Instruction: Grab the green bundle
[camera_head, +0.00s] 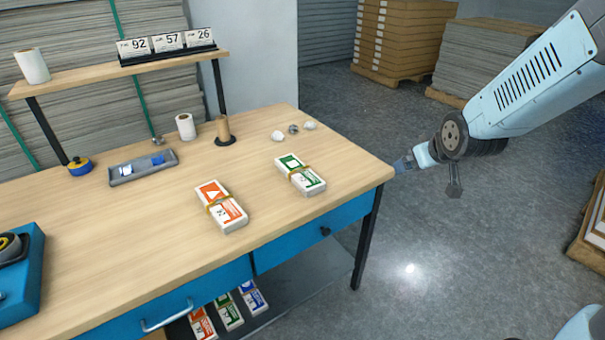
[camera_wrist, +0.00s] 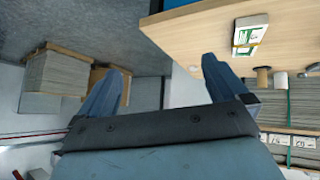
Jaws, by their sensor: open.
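The green bundle (camera_head: 300,174) is a white, green-marked pack with a tan band, lying on the wooden tabletop near its right end. It also shows in the wrist view (camera_wrist: 249,35) at the upper right. An orange bundle (camera_head: 221,206) of the same kind lies to its left on the tabletop. My gripper (camera_head: 401,165) is off the table's right corner, to the right of the green bundle and apart from it. In the wrist view my gripper (camera_wrist: 160,80) has its two fingers spread wide with nothing between them.
The wooden table (camera_head: 130,240) has blue drawers below. Crumpled white bits (camera_head: 278,136), a dark stand with a tan roll (camera_head: 223,131) and a grey tray (camera_head: 143,167) lie behind the bundles. More bundles (camera_head: 228,311) sit on the lower shelf. The tabletop around the green bundle is clear.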

